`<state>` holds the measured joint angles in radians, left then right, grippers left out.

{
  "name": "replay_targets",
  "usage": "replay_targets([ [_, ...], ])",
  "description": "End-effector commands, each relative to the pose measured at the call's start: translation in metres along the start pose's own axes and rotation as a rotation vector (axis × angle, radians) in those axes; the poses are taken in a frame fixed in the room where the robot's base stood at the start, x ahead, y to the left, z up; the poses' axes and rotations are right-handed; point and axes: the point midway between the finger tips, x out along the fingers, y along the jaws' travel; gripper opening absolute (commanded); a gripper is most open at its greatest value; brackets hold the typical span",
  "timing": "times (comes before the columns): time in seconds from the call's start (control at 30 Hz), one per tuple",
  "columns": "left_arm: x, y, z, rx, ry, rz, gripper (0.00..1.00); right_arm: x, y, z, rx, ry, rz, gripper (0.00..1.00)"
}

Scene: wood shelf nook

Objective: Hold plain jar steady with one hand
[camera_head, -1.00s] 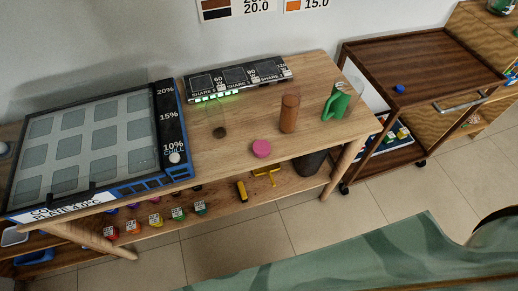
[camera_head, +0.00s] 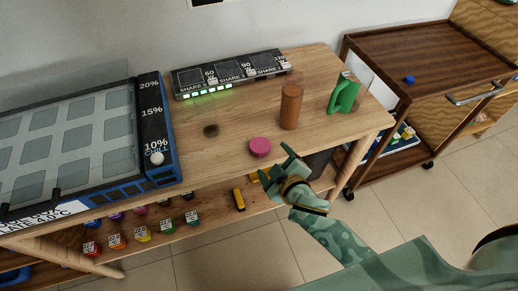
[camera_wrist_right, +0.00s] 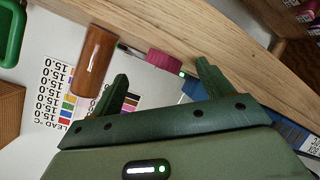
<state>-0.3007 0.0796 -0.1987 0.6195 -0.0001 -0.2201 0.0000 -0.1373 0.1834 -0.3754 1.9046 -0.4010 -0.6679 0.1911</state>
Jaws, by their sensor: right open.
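A clear jar, faint in outline, with a dark layer at its base (camera_head: 211,130) stands on the wooden table left of a brown cylinder (camera_head: 291,106). I cannot tell for sure which of these is the plain jar. A pink round piece (camera_head: 260,148) lies near the table's front edge. My right gripper (camera_head: 276,164) is open and empty, just in front of that edge, close to the pink piece but apart from it. In the right wrist view, the brown cylinder (camera_wrist_right: 95,62) and pink piece (camera_wrist_right: 164,64) show beyond the spread fingers (camera_wrist_right: 163,78). My left gripper is not in view.
A green jug (camera_head: 344,95) stands right of the brown cylinder. A black panel with lit green lights (camera_head: 232,73) runs along the back. A blue-framed chill plate (camera_head: 175,150) fills the left. A dark wooden cart (camera_head: 420,60) stands at the right.

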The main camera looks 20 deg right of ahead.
Motion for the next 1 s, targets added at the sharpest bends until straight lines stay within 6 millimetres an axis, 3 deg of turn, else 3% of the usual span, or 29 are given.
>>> replay_targets([
  [0.17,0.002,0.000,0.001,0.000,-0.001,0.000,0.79,0.017,0.015,-0.102,-0.027,0.346,0.032,0.79],
  [0.27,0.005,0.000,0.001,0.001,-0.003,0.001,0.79,0.012,0.015,-0.179,-0.082,0.632,0.007,0.79],
  [0.3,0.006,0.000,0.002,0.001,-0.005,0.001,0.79,0.004,0.010,-0.214,-0.124,0.774,-0.027,0.79],
  [0.4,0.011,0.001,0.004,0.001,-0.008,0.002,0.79,-0.032,-0.021,-0.289,-0.316,1.146,-0.211,0.79],
  [0.47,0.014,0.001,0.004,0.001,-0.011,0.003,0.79,-0.054,-0.048,-0.306,-0.503,1.310,-0.399,0.79],
  [0.5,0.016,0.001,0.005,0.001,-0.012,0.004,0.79,-0.062,-0.065,-0.303,-0.651,1.365,-0.547,0.79],
  [0.57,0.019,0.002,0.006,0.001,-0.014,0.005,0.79,-0.062,-0.079,-0.283,-0.882,1.346,-0.778,0.79],
  [0.63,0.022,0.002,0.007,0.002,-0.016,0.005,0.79,-0.046,-0.073,-0.246,-1.133,1.180,-1.015,0.79],
  [0.67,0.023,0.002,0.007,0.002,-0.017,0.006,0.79,-0.036,-0.063,-0.229,-1.222,1.073,-1.098,0.79],
  [0.8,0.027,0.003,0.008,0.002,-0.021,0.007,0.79,0.002,0.016,-0.173,-1.447,0.489,-1.288,0.79],
  [0.9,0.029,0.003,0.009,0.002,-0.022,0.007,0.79,0.013,0.070,-0.156,-1.466,0.168,-1.295,0.79],
  [1.0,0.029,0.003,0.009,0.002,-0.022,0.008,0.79,0.015,0.100,-0.149,-1.453,-0.006,-1.279,0.79],
])
